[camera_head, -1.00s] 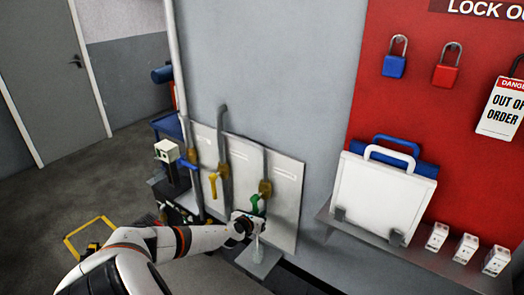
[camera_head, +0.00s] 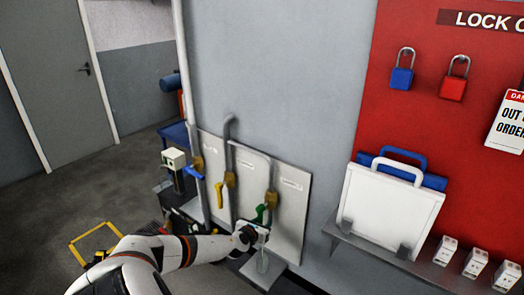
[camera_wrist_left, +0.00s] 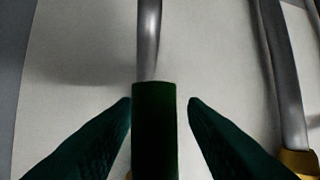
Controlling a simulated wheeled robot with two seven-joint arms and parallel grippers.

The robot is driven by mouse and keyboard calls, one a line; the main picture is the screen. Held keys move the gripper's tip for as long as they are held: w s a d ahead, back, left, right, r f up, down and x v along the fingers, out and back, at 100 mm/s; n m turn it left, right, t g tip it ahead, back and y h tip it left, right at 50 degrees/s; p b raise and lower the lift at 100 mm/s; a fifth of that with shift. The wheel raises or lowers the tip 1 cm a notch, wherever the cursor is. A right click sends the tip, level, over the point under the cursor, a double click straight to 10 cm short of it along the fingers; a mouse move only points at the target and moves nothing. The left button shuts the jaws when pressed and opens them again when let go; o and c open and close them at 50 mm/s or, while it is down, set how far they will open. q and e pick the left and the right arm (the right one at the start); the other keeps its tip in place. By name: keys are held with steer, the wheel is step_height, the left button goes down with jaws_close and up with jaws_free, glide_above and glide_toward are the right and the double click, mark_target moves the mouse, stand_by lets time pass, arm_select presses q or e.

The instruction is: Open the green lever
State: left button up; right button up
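The green lever (camera_head: 260,212) sits on the rightmost of the pipes on the pale wall panel. Its lower part is partly hidden behind my left gripper (camera_head: 262,231) in the head view. In the left wrist view the lever (camera_wrist_left: 155,130) stands upright between the two dark fingers of my left gripper (camera_wrist_left: 160,103). The fingers are open on either side of it, with a visible gap at each fingertip. My right gripper is in neither view.
A yellow lever (camera_head: 219,194) and a blue lever (camera_head: 193,172) sit on pipes to the left. A red lockout board (camera_head: 425,125) with padlocks and a shelf (camera_head: 375,248) stand to the right. The floor at the left is mostly clear.

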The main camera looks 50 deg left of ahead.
arm_select(q)
steer(key=p+v, duration=0.1)
steer(key=v, duration=1.1)
stand_by(0.5)
steer(key=s+d+f+n+g+b, duration=0.1)
steer(key=s+d+f+n+g, duration=0.3)
steer(key=f, duration=0.6)
steer(key=s+f+n+g+h+b, duration=0.1)
steer(key=s+f+n, duration=0.6)
steer(key=f, duration=0.2)
steer(key=s+d+f+n+g+b, duration=0.1)
steer(key=s+d+f+n+g, duration=0.3)
steer(key=f, duration=0.6)
steer(key=s+d+f+n+g+h+b, duration=0.1)
steer(key=s+d+f+n+h, duration=0.1)
steer(key=s+d+f+n, duration=0.5)
steer(key=s+d+f+n+g+h+b, duration=0.1)
steer(key=s+d+f+n, duration=0.5)
steer(key=s+d, duration=0.6)
steer(key=d+f+h, duration=0.1)
steer(key=d+f, duration=0.1)
steer(key=d, duration=0.2)
steer(key=shift+s+n+h, duration=0.3)
steer(key=shift+n+h, duration=0.1)
steer(key=shift+s+a, duration=0.1)
steer(key=shift+a, duration=0.05)
